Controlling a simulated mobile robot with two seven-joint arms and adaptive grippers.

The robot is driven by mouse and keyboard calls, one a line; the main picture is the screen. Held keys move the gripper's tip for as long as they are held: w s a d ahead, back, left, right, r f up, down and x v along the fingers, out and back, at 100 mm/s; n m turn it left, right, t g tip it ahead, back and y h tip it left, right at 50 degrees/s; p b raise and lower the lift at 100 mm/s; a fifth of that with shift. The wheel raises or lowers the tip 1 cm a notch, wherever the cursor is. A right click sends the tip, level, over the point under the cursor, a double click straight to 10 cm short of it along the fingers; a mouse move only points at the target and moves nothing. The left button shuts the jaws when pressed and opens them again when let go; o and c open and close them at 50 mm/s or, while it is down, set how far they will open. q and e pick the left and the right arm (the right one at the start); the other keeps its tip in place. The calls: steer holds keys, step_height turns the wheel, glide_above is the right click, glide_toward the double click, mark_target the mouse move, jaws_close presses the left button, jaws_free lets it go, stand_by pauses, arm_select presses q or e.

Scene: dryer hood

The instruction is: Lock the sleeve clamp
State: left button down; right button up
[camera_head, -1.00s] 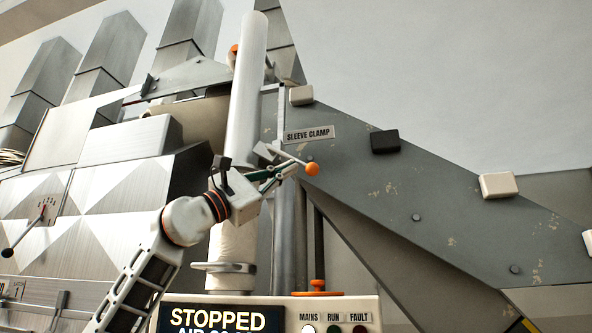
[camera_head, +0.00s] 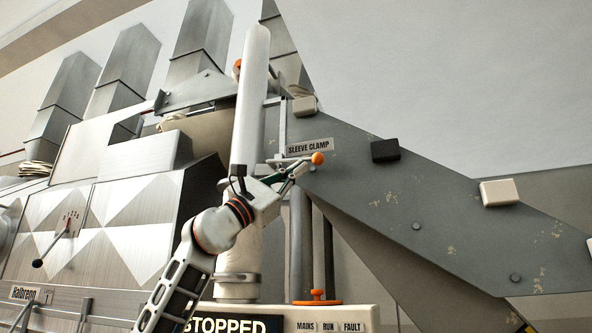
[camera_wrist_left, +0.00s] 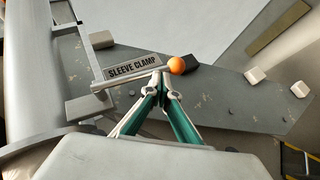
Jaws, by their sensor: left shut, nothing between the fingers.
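The sleeve clamp lever is a thin metal rod ending in an orange ball (camera_head: 318,158), just below the SLEEVE CLAMP label (camera_head: 310,147). The rod runs right from the clamp beside the white pipe and slopes slightly up to the ball. My left gripper (camera_head: 302,168) is shut and empty, its tips just under the rod near the ball. In the left wrist view the closed fingertips (camera_wrist_left: 157,77) are below the rod and left of the ball (camera_wrist_left: 176,65); I cannot tell whether they touch the rod. My gripper and arm partly hide the clamp. My right gripper is not in view.
The grey panel (camera_head: 400,205) behind carries a black block (camera_head: 385,151) and white blocks (camera_head: 499,193). The white vertical pipe (camera_head: 251,100) stands close beside my gripper. A control box (camera_head: 345,322) with an orange knob (camera_head: 318,298) is below.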

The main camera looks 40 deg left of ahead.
arm_select(q)
steer(key=shift+d+r, duration=0.1)
steer(key=shift+r, duration=0.15)
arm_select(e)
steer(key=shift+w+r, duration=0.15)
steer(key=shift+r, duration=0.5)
arm_select(q)
steer(key=shift+w, duration=0.1)
steer(key=s+d+f+b, duration=0.1)
steer(key=s+f+b, duration=0.3)
steer(key=f, duration=0.8)
steer(key=shift+s+f+b, duration=0.15)
steer(key=shift+s+b, duration=0.25)
steer(key=shift+b, duration=0.1)
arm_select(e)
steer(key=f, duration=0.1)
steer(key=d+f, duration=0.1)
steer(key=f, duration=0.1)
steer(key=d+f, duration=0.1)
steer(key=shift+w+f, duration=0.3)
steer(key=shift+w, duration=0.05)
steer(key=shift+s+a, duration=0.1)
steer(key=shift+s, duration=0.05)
